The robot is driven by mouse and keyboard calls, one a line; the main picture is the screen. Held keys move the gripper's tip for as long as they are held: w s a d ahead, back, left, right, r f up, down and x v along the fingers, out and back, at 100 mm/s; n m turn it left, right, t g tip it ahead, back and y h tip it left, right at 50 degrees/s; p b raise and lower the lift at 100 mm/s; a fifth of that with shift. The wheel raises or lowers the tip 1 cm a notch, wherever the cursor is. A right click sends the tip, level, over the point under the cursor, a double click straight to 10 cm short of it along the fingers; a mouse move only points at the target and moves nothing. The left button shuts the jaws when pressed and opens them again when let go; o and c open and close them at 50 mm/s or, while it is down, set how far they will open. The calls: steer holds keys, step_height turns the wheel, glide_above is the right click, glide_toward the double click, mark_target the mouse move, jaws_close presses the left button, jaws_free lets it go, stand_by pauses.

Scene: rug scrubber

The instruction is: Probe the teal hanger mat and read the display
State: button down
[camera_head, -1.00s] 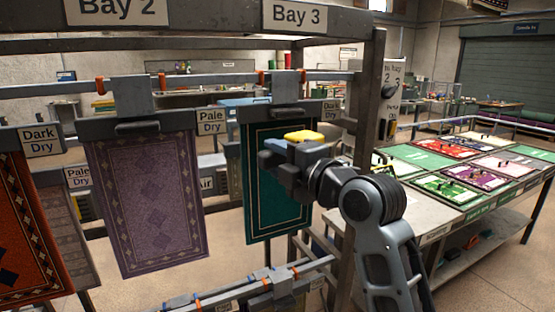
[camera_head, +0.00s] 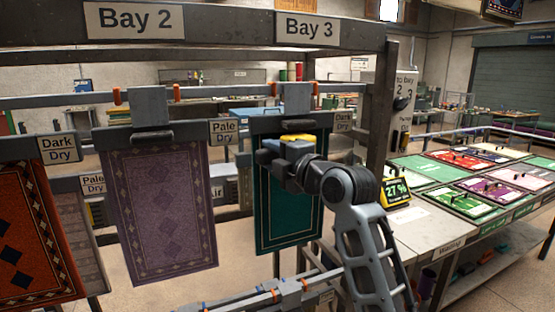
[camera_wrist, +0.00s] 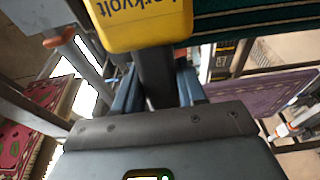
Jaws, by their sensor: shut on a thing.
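The teal mat (camera_head: 286,205) hangs from its clamp under the Bay 3 sign, roughly upright, with a pale border line. My gripper (camera_head: 280,150) is in front of its upper part, shut on a yellow and dark probe (camera_head: 298,140). The probe's yellow body also shows in the wrist view (camera_wrist: 145,22), with lettering ending in "rkvolt". The teal mat is at the top right there (camera_wrist: 260,18). The probe's tip is hidden, so I cannot tell whether it touches the mat.
A purple mat (camera_head: 160,210) hangs to the left in Bay 2, and an orange-red mat (camera_head: 35,235) hangs at far left. A steel post (camera_head: 380,110) stands right of the teal mat. A bench (camera_head: 425,235) with several colored sample boards stands at the right.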

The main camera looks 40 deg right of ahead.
steer(key=shift+w+d, duration=0.1)
steer(key=shift+w, duration=0.15)
steer(key=shift+w+d+b, duration=0.3)
steer(key=shift+w+b, duration=0.15)
steer(key=shift+w, duration=0.6)
steer(key=shift+w+d+b, duration=0.25)
steer(key=shift+w+b, duration=0.2)
steer(key=shift+w, duration=0.55)
stand_by(0.7)
